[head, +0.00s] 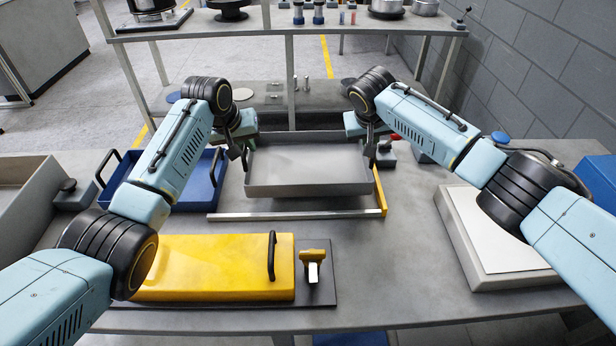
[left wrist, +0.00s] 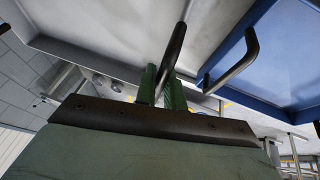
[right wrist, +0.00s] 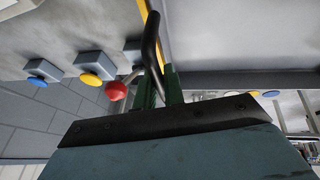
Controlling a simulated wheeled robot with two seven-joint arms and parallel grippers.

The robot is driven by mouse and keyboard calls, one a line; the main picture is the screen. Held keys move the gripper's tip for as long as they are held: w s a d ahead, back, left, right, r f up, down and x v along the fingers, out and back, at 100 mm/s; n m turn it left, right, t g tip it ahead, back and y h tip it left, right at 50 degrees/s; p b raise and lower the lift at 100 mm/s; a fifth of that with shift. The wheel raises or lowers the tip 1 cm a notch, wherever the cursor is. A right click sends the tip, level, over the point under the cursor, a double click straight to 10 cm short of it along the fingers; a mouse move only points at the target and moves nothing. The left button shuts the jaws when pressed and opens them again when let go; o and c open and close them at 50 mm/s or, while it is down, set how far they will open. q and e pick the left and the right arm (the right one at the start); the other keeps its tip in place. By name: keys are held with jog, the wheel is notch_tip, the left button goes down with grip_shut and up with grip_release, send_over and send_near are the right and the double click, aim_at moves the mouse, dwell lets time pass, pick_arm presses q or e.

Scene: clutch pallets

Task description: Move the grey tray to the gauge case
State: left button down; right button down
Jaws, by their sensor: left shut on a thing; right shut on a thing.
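The grey tray (head: 310,190) is a shallow open box, empty, in the middle of the table. My left gripper (head: 236,152) is shut on the black handle at its left end; in the left wrist view the green fingers (left wrist: 162,88) close around that handle (left wrist: 173,52). My right gripper (head: 369,152) is shut on the handle at its right end, which shows in the right wrist view (right wrist: 152,42). I cannot tell whether the tray touches the table. A yellow case (head: 215,265) with a black handle lies front left; I cannot confirm it is the gauge case.
A metal rail (head: 290,216) and yellow strip (head: 381,190) border the tray's front and right. A blue tray (head: 203,180) stands close left. A yellow-topped tool (head: 314,262) sits beside the yellow case. A white-topped block (head: 490,235) stands right. A red knob (right wrist: 116,91) is near my right gripper.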

pick_arm(q)
jog(key=shift+r, duration=0.1)
pick_arm(e)
jog(key=shift+r, duration=0.1)
